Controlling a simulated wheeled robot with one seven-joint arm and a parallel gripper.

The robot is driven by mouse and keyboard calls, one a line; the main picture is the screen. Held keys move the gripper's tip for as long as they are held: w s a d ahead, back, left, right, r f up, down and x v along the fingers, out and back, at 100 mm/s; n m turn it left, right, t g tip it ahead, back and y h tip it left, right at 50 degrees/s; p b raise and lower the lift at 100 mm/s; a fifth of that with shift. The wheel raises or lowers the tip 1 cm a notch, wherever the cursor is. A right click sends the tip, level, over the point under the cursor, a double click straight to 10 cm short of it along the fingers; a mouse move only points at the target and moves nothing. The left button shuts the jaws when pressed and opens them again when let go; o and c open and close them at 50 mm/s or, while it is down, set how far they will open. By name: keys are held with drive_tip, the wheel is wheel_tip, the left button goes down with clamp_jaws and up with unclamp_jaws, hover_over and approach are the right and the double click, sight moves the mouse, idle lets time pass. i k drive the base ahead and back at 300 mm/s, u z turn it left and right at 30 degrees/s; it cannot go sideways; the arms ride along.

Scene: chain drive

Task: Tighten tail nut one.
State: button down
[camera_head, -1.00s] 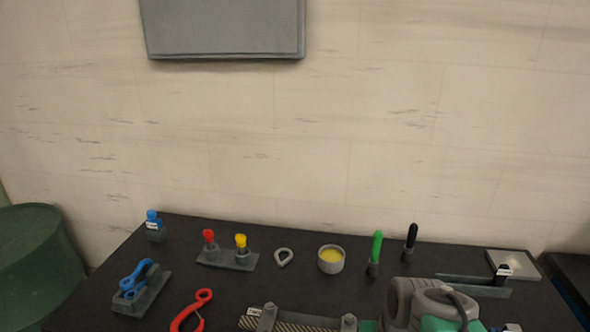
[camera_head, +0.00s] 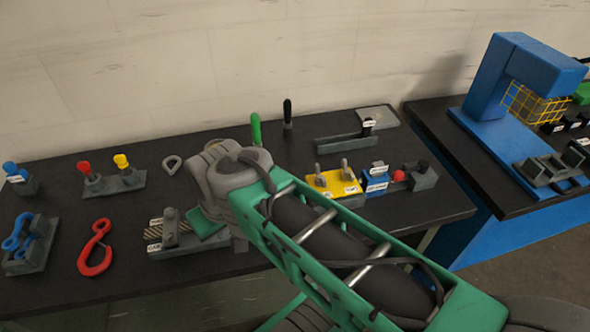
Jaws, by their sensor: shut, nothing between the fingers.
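A low grey fixture (camera_head: 182,245) near the front of the black bench carries a striped rope-like piece (camera_head: 155,231). An upright grey post with a nut-like top (camera_head: 170,216) stands on the fixture; I cannot read the small white labels, so which nut is number one is unclear. My grey wrist and green arm reach in from the lower right and cover the fixture's right end. A flat green piece there may be part of my arm or of the fixture. My gripper's fingers are hidden below the wrist, and contact with a nut cannot be seen.
A red hook (camera_head: 95,248), blue clamp-like tool (camera_head: 20,240), red-topped tool (camera_head: 87,171), yellow-topped tool (camera_head: 122,164) and grey thimble (camera_head: 172,164) surround it. A yellow plate with upright pins (camera_head: 334,187) is right of my arm. A blue press (camera_head: 520,80) stands on another bench.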

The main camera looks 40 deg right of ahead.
sight(320, 179)
drive_tip(key=u, duration=0.05)
drive_tip(key=k, duration=0.75)
drive_tip(key=z, duration=0.95)
drive_tip(key=i, duration=0.45)
drive_tip(key=k, duration=0.45)
drive_tip(key=z, duration=1.2)
drive_tip(key=i, duration=0.85)
drive_tip(key=u, duration=1.8)
